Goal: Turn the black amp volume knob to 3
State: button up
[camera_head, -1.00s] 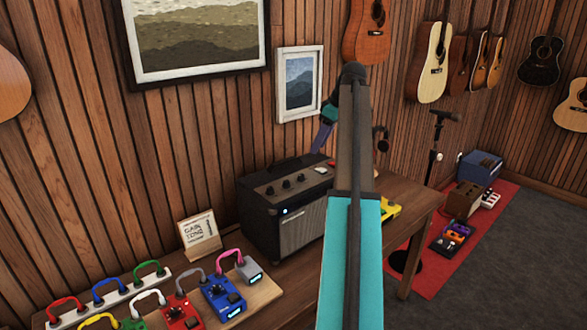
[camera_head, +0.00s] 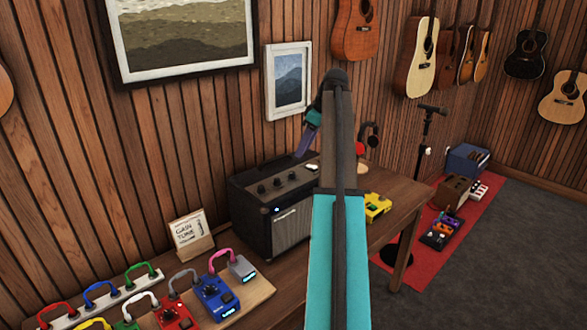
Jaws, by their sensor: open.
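The black amp (camera_head: 285,228) stands on the wooden table, with a grey grille and a small lit light on its front. My gripper (camera_head: 301,152) is small and dark at the end of my arm, above and behind the amp's back right part, apart from the knobs. It holds nothing that I can see. My arm hides the amp's right end.
A pedal board (camera_head: 250,292) with several coloured pedals and a card (camera_head: 190,232) stand left of the amp. A yellow pedal (camera_head: 377,207) and headphones (camera_head: 371,135) are to the right. A microphone stand (camera_head: 424,140) is beyond the table. Framed pictures and guitars hang on the wall.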

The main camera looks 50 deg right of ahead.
aim_at(294, 173)
jog(key=shift+p+x, duration=1.55)
jog(key=shift+x, duration=3.8)
grip_shut()
